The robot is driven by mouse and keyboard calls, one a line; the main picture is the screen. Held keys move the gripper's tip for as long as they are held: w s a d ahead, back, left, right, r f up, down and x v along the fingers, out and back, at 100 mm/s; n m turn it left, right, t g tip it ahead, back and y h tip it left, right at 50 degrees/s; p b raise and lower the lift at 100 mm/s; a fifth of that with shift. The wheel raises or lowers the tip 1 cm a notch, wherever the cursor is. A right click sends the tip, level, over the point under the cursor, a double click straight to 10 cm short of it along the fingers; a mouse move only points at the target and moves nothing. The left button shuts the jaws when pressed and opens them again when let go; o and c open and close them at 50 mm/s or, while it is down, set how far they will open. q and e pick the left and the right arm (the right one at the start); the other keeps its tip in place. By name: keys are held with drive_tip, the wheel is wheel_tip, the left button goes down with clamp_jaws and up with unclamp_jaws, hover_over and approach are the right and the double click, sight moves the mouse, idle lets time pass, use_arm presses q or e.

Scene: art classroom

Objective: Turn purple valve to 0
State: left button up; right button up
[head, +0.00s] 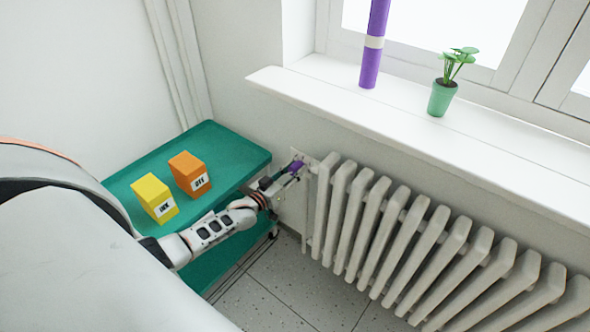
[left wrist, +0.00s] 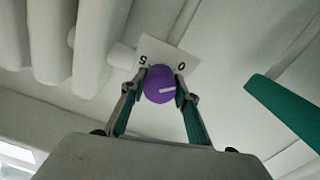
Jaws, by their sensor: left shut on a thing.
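The purple valve (head: 297,166) is at the left end of the white radiator. In the left wrist view the round purple valve (left wrist: 158,82) has a white mark pointing to the right of the picture. A white plate (left wrist: 172,56) behind it shows 5 on the left and 0 on the right, both upside down in this view. My left gripper (head: 289,172) reaches in from the left. Its two fingers (left wrist: 160,76) are shut on opposite sides of the valve. My right gripper is in neither view.
The radiator (head: 400,235) runs right from the valve under a white windowsill (head: 320,90). A green cart (head: 232,143) with a yellow box (head: 152,196) and an orange box (head: 187,172) stands left, under my arm. A purple tube (head: 371,60) and potted plant (head: 442,98) stand on the sill.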

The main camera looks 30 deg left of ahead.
use_arm(q)
drive_tip(key=shift+n, duration=0.8)
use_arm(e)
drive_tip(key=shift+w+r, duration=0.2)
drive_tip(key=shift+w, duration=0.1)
use_arm(q)
drive_tip(key=shift+n, duration=0.4)
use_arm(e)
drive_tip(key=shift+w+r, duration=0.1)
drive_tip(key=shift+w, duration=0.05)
use_arm(q)
drive_tip(key=o, duration=1.1)
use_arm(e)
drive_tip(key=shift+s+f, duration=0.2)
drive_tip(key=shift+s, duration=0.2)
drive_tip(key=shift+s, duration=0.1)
